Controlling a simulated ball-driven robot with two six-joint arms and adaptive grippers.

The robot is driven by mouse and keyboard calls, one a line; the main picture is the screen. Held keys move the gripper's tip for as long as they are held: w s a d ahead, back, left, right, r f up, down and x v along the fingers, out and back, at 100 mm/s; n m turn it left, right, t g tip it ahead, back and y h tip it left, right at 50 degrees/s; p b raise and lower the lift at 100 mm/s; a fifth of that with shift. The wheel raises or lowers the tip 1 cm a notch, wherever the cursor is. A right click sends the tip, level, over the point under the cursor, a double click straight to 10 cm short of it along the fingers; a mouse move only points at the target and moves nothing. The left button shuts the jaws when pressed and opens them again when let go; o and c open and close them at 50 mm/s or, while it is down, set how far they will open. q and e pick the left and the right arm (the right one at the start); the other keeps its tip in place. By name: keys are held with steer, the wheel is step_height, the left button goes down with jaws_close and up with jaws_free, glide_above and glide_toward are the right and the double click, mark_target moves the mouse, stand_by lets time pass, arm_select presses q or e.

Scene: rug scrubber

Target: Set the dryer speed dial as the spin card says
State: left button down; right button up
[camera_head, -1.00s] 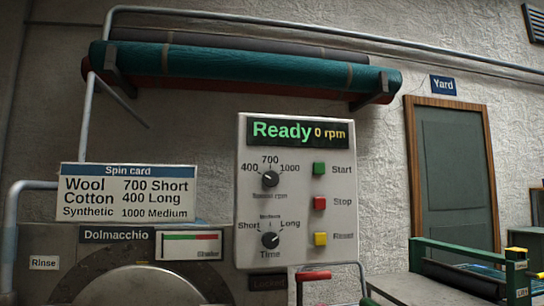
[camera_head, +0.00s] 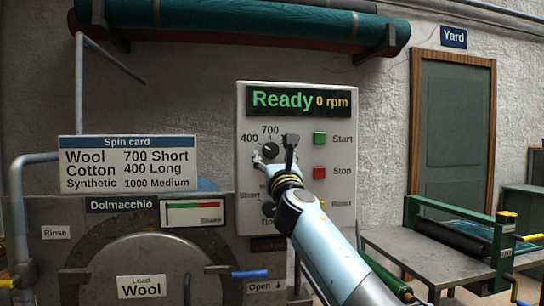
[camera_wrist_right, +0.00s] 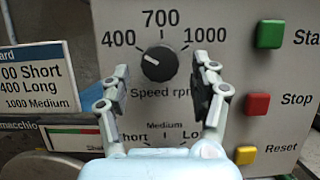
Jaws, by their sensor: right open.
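The speed dial (camera_head: 270,150), a black knob with a white mark, is on the white control panel (camera_head: 247,210), under the display reading "Ready 0 rpm". It also shows in the right wrist view (camera_wrist_right: 160,64), where its mark points up-left, towards 400. Labels 400, 700 and 1000 surround it. The spin card (camera_head: 128,143) reads Wool 700 Short, Cotton 400 Long, Synthetic 1000 Medium. A load sign (camera_head: 141,287) reads Wool. My right gripper (camera_head: 290,145) is open and empty before the panel; its fingers (camera_wrist_right: 160,95) appear either side of the dial, with no visible contact. My left gripper is out of view.
Start (camera_head: 319,139) and Stop (camera_head: 319,173) buttons are right of the dial. The time dial below is partly hidden by my right arm. A blue-handled lever (camera_head: 250,274) is low on the machine. A metal table (camera_head: 400,255) stands at right.

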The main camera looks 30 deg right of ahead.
steer(key=shift+w+d+r, duration=0.15)
steer(key=shift+w+r, duration=0.1)
steer(key=shift+w, duration=0.4)
steer(key=c, duration=1.2)
